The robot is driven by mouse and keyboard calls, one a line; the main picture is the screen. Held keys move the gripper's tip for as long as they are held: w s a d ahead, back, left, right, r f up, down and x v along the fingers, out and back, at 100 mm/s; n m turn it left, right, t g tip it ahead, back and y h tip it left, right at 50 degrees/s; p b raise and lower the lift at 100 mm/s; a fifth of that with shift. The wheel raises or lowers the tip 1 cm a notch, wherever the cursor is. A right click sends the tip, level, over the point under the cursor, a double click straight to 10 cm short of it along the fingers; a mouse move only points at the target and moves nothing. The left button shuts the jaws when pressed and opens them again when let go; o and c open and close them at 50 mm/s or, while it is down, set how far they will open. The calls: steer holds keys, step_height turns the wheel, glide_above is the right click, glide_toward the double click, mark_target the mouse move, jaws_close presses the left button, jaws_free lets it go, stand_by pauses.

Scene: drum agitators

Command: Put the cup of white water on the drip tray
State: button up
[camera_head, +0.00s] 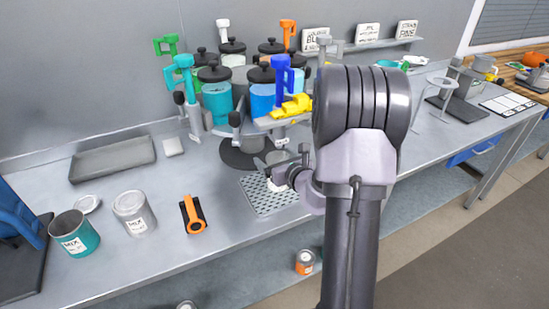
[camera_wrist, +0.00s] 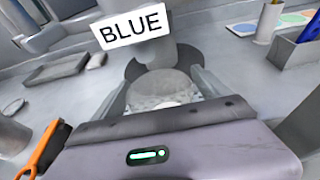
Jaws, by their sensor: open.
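The drip tray (camera_head: 257,198) is a grey perforated plate on the bench below the drum carousel. In the wrist view, a pale, see-through cup (camera_wrist: 163,84) seems to stand between the two fingers of my gripper (camera_wrist: 162,92), with white at its near side. My gripper is open, with a finger on each side of the cup. In the head view my gripper (camera_head: 281,165) is low over the tray's far part, and a small white patch (camera_head: 275,185) shows at the tray. My arm hides the right side, so the cup's exact footing is unclear.
The carousel of drums with coloured taps (camera_head: 215,95) stands behind, and a BLUE label (camera_wrist: 132,25) hangs close above my gripper. A yellow clamp-like part (camera_head: 292,107) juts out near my arm.

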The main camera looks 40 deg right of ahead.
steer(key=p+v, duration=0.2)
steer(key=v, duration=1)
steer(key=w+a+r+n+y, duration=0.2)
steer(key=a+r+n+y, duration=0.15)
steer(key=a, duration=0.45)
steer(key=w+a+r+n+y, duration=0.25)
steer(key=a+n+y, duration=0.2)
steer(key=a, duration=0.35)
steer(key=s+a+r+n+g+y, duration=0.1)
steer(key=s+a+n+g+y, duration=0.1)
steer(key=a+n, duration=0.3)
steer(key=s+a+r+n+g+y, duration=0.1)
steer(key=s+a+r+n+g, duration=0.1)
steer(key=a+n, duration=0.35)
steer(key=s+a+n+g, duration=0.4)
steer(key=s+a+n, duration=0.1)
steer(key=s+a, duration=0.3)
steer(key=s+d+r+n+h, duration=0.1)
steer(key=s+d+n+h, duration=0.2)
steer(key=n, duration=0.7)
steer(key=s+h, duration=0.2)
steer(key=s, duration=0.2)
steer(key=shift+d+r+n+h, duration=0.15)
steer(key=shift+r+n+h, duration=0.2)
steer(key=shift+h, duration=0.05)
